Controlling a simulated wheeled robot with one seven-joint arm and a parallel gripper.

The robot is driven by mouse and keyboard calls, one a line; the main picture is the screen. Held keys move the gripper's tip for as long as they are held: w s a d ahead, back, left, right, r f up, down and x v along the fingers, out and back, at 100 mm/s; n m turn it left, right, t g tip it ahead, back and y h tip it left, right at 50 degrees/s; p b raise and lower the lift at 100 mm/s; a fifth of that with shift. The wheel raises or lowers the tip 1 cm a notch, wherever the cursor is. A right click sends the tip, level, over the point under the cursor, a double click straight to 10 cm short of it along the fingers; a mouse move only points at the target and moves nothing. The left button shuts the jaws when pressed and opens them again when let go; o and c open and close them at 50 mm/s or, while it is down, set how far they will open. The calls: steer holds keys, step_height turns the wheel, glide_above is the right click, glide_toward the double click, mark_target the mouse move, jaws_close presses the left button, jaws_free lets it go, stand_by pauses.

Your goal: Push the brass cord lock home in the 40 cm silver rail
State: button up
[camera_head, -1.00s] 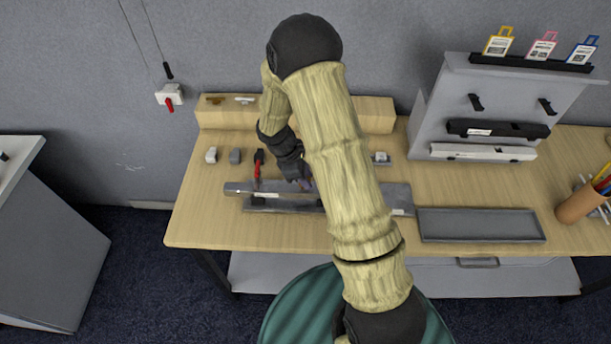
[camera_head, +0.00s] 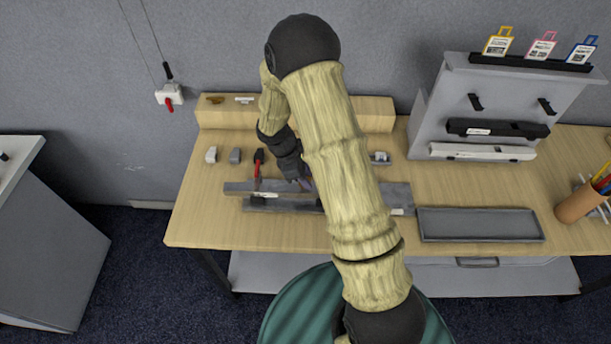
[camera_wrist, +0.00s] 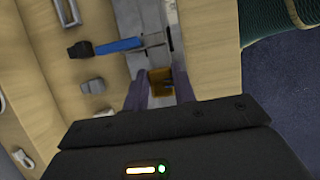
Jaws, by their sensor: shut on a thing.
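The brass cord lock (camera_wrist: 160,82) shows in the wrist view as a small orange-brown block between the two fingers of my gripper (camera_wrist: 159,88). My gripper is shut on it. The silver rail (camera_wrist: 142,22) runs up the wrist view just beyond the lock. In the head view the rail (camera_head: 238,187) lies along the table, its middle hidden behind my arm. The lock is over or at the rail's channel; I cannot tell how deep it sits. In the head view my gripper (camera_head: 304,184) is mostly covered by my arm.
A red-handled tool (camera_head: 259,161) lies by the rail; the wrist view shows a blue-handled tool (camera_wrist: 118,46). Small grey pieces (camera_head: 235,156) lie behind the rail. A grey tray (camera_head: 480,225) is to the right. A grey stand (camera_head: 440,110) holds dark and white rails.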

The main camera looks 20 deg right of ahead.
steer(key=shift+f+b, duration=1)
steer(key=shift+f, duration=0.35)
stand_by(0.3)
steer(key=o, duration=1.1)
steer(key=shift+c, duration=0.2)
steer(key=shift+r, duration=0.1)
steer(key=b+v, duration=0.3)
steer(key=v, duration=1.4)
steer(key=shift+r, duration=0.2)
